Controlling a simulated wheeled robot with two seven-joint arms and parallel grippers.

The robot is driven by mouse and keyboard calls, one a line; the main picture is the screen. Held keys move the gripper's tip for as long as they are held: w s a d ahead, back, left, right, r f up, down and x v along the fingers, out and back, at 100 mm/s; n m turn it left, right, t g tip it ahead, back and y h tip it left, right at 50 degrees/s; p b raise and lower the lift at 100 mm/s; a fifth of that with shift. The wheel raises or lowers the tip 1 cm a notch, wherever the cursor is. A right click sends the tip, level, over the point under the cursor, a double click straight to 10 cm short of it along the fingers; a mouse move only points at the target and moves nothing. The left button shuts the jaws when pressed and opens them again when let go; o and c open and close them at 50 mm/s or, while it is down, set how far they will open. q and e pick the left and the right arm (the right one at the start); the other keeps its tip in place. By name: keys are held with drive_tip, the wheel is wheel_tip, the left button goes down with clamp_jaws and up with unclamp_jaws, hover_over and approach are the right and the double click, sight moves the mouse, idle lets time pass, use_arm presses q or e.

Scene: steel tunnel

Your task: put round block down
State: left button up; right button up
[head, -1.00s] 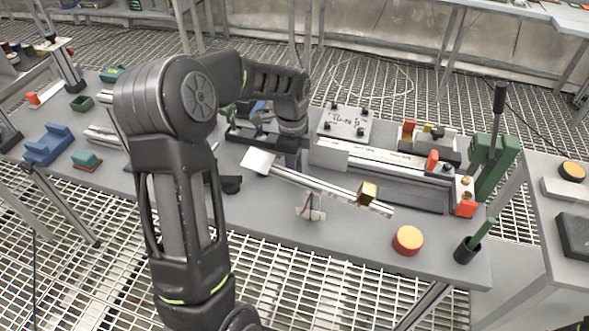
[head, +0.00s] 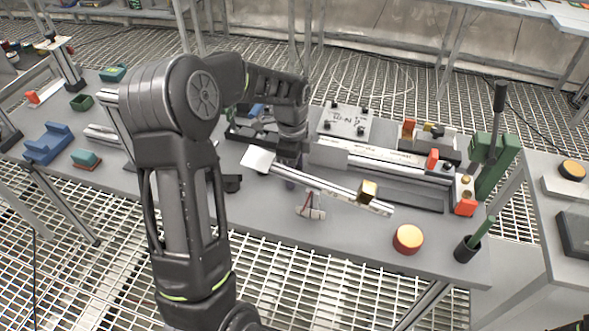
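A small dark shape (head: 290,184) shows just below the gripper, at the beam's far side. I cannot tell if it is a fingertip or a held piece. The fingers are too dark and partly hidden to show their opening. My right gripper is not in view.
The tilted beam carries a brass cube (head: 368,192) and rests on a small stand (head: 311,206). A dark cup with a green handle (head: 468,248) is right of the red block. A long rail fixture (head: 385,165) lies behind. Bare bench lies in front of the beam.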

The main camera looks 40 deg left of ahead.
use_arm(q)
drive_tip(key=shift+r, duration=0.1)
drive_tip(key=shift+r, duration=0.2)
wheel_tip(320, 180, up, 12)
drive_tip(key=shift+a, duration=0.2)
